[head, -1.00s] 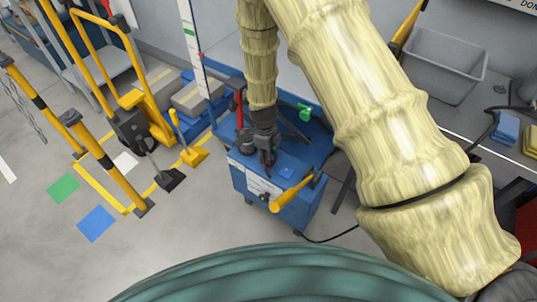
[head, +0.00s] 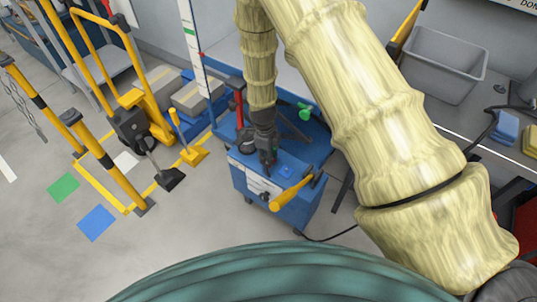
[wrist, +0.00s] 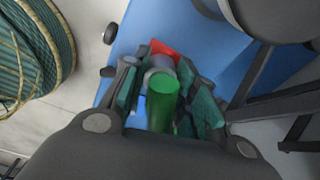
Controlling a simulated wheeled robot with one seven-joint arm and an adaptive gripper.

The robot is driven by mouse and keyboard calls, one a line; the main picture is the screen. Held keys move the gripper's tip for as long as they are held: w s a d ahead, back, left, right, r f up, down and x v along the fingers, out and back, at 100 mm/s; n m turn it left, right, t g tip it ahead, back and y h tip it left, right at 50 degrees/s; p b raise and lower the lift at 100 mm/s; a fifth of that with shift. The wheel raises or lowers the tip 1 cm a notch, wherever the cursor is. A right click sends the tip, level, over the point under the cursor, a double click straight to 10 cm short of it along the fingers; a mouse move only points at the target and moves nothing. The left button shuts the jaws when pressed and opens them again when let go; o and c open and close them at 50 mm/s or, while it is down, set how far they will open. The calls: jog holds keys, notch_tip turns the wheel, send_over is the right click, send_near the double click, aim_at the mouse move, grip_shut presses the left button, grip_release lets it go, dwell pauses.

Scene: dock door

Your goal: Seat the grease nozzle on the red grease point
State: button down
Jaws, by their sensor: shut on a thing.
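My gripper (head: 267,162) hangs over the top of the blue cart (head: 280,204) in the head view. In the wrist view its dark fingers with green-ribbed pads (wrist: 164,98) are shut on a green cylinder with a grey front part, which I take as the grease nozzle (wrist: 163,108). A red patch, apparently the red grease point (wrist: 166,50), shows just beyond the grey part. The nozzle overlaps it from this angle, so I cannot tell whether they touch. In the head view the held nozzle is too small to make out.
On the cart are a green fitting (head: 304,112), a red upright part (head: 238,97) and a blue square (head: 286,172). A yellow handle (head: 292,193) sticks out at its front. Yellow barriers (head: 103,160) stand left; a grey bin (head: 442,65) sits on the right bench.

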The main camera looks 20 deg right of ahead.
jog(key=shift+f, duration=0.3)
jog(key=c, duration=1.4)
grip_release()
jog(key=shift+r, duration=0.1)
jog(key=shift+w+a+r+p, duration=0.1)
jog(key=shift+a+r+p, duration=0.05)
jog(key=shift+r+p, duration=1.4)
jog(key=shift+w+a+r+p, duration=0.1)
jog(key=shift+r+p, duration=0.95)
jog(key=shift+r, duration=1)
jog(key=shift+a+r+p, duration=0.15)
jog(key=shift+r+p, duration=1.15)
jog(key=shift+r, duration=0.5)
